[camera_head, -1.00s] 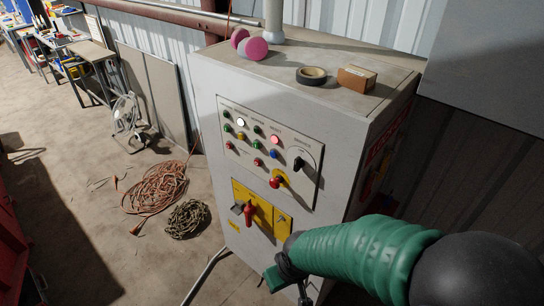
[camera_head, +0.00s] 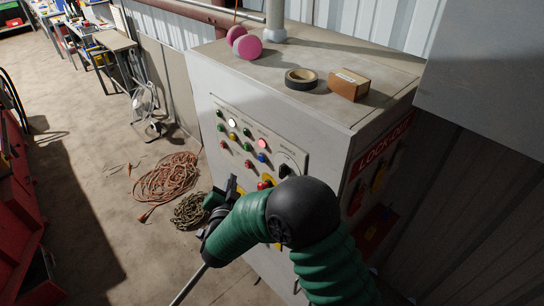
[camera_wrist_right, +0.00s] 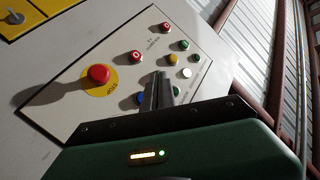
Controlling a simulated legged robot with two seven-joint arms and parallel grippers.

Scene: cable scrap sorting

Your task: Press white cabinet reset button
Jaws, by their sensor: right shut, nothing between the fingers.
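The grey-white cabinet (camera_head: 310,95) stands in the middle of the head view. On its front panel, the white button (camera_head: 232,122) glows among red, green, yellow and blue ones. The white button also shows in the right wrist view (camera_wrist_right: 187,72), just beyond and right of my fingertips. My right gripper (camera_head: 231,184) is shut and empty, in front of the panel's lower left. In the right wrist view my right gripper (camera_wrist_right: 161,78) points at the panel and partly hides a blue button (camera_wrist_right: 139,98). Contact with the panel cannot be told. My left gripper is not in view.
A red knob on a yellow disc (camera_wrist_right: 99,74) sticks out from the panel. Orange cable (camera_head: 167,180) lies coiled on the floor at left.

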